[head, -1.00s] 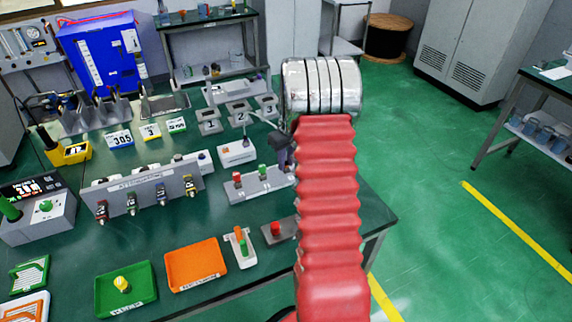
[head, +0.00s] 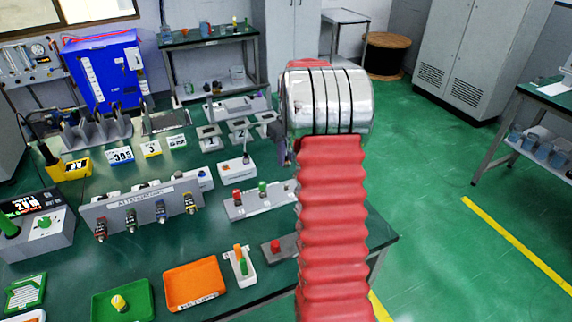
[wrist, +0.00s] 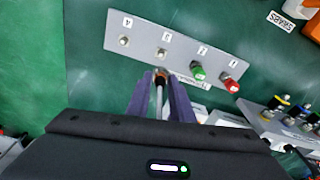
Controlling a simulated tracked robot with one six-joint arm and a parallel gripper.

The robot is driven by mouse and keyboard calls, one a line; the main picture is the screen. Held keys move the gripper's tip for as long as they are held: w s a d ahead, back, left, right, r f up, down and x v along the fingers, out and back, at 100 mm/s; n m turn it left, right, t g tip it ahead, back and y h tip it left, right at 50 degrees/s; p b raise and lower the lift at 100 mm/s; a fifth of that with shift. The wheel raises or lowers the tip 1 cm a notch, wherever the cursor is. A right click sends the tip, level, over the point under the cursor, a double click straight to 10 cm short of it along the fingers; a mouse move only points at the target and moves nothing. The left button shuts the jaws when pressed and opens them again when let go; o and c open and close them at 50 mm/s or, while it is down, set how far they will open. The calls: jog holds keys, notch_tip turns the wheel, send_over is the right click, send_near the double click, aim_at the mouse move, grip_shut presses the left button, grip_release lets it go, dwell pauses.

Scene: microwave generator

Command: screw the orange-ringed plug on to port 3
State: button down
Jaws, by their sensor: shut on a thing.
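The grey port panel (wrist: 178,48) shows in the wrist view with labels 1 to 4. Port 3 (wrist: 161,54) and port 4 (wrist: 124,41) are bare metal sockets. A green plug (wrist: 198,73) is on port 2 and a red plug (wrist: 231,85) on port 1. My gripper (wrist: 160,84) is shut on a slim metallic plug (wrist: 159,94) close to port 3 in the picture. I cannot tell whether it touches the port, and its orange ring is not clear. In the head view, my arm hides the panel's (head: 240,213) right end.
An attenuator rack (head: 148,203) stands left of the panel. A white box (head: 236,169) is behind it. An orange tray (head: 194,285), a green tray (head: 140,301) and a small white tray (head: 240,268) lie at the front. Bare table shows between them.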

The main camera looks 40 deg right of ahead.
jog(key=shift+f, duration=0.1)
dwell(0.7)
jog(key=n, duration=0.2)
send_over(286, 184)
jog(key=shift+s+f, duration=0.15)
jog(key=shift+f, duration=3.55)
jog(key=shift+f, duration=1.15)
jog(key=c, duration=1.5)
grip_release()
jog(key=r, duration=0.4)
jog(key=s+r, duration=0.1)
jog(key=r, duration=0.8)
jog(key=shift+s+r, duration=0.3)
jog(key=shift+s, duration=0.05)
jog(key=shift+m, duration=0.3)
